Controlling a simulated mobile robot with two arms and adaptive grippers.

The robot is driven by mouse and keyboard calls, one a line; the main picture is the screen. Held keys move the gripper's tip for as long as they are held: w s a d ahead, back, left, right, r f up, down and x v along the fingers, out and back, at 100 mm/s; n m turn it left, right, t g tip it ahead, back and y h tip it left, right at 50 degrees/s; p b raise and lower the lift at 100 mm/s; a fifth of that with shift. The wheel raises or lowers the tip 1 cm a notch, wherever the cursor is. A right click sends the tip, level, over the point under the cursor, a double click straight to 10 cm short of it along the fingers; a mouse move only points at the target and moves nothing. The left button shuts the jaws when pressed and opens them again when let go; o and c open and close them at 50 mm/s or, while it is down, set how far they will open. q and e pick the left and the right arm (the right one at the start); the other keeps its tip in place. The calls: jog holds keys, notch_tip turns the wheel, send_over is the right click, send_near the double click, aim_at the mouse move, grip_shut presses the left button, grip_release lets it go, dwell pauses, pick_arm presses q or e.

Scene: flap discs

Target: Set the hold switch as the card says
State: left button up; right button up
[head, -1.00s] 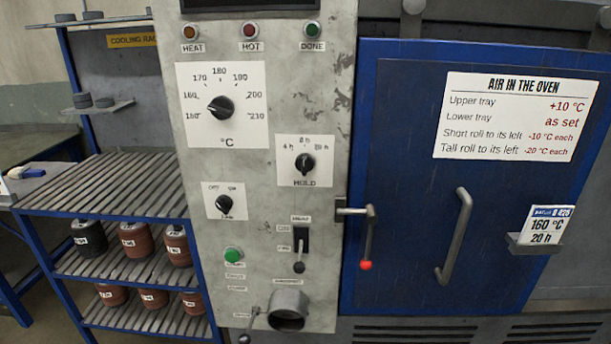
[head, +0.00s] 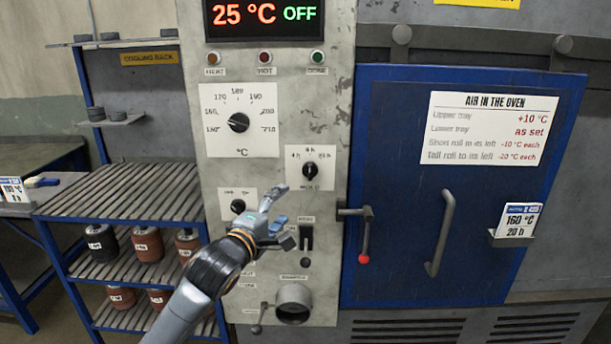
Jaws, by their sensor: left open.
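The hold switch (head: 310,170) is a black knob on a white plate marked 4 h, 8 h and 20 h, on the grey control panel. Its pointer looks turned about straight up, towards the middle mark. The card (head: 519,222) stands in a holder on the blue oven door and reads 160 °C and 20 h. My left gripper (head: 284,212) is open and empty, just below and left of the hold switch and apart from it. It partly hides the panel around the lower switches. My right gripper is out of view.
The temperature dial (head: 238,123) is above left, the small fan knob (head: 238,206) at left. A lever switch (head: 306,240) and the red-tipped door handle (head: 364,235) are close to the right. The display (head: 265,15) reads 25 °C OFF. The cooling rack (head: 130,190) stands left.

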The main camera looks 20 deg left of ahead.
pick_arm(q)
jog(key=r, duration=0.2)
jog(key=p, duration=0.3)
send_near(308, 174)
jog(key=w, duration=0.7)
jog(key=shift+w+d, duration=0.1)
jog(key=shift+d, duration=0.25)
jog(key=shift+w+d+f+p, duration=0.1)
jog(key=shift+w+p, duration=0.25)
jog(key=shift+w, duration=0.35)
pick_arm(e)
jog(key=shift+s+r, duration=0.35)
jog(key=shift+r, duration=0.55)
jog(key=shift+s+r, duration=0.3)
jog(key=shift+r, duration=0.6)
